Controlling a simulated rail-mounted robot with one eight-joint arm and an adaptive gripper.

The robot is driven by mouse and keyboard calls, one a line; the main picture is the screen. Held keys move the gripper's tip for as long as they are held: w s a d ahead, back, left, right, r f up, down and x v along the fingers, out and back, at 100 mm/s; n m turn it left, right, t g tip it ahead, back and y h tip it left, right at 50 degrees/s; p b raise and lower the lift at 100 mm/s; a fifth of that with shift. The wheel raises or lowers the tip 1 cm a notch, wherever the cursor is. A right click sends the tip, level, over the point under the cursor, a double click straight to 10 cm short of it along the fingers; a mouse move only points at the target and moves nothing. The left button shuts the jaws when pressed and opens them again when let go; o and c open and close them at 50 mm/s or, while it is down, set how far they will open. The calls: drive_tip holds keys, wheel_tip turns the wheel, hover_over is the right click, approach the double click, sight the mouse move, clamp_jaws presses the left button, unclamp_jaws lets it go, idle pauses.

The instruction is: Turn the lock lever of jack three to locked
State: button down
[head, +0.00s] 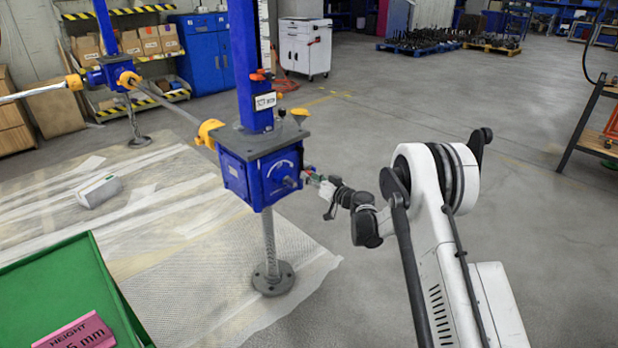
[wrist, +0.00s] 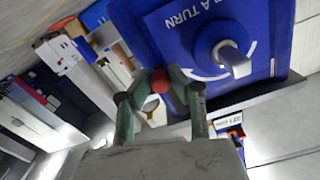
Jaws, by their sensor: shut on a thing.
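The near blue jack (head: 262,170) stands upright in the head view, with a dial and a stub shaft on its right face. That face shows close up in the wrist view (wrist: 185,45), with a pale shaft (wrist: 237,62) at its middle. My gripper (head: 309,176) is at this face. In the wrist view my gripper (wrist: 160,90) has its green-grey fingers shut on a red ball knob (wrist: 160,80), which appears to belong to the lock lever. The lever's arm is mostly hidden, and I cannot tell its angle. The number on the jack's label (head: 265,101) is unreadable.
A second blue jack (head: 108,75) stands at the back left, joined by a grey shaft (head: 165,102). A green tray (head: 75,265) with a pink height tag (head: 75,333) is at the lower left. A grey-white box (head: 98,191) lies on the sheeting. Floor at right is open.

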drive_tip(key=w+d+r+n, duration=0.6)
drive_tip(key=r+n, duration=0.2)
drive_tip(key=n, duration=1)
drive_tip(key=shift+w+r, duration=0.2)
drive_tip(key=shift+r, duration=0.2)
idle(0.4)
drive_tip(key=c, duration=1.6)
unclamp_jaws()
drive_tip(key=v, duration=1.2)
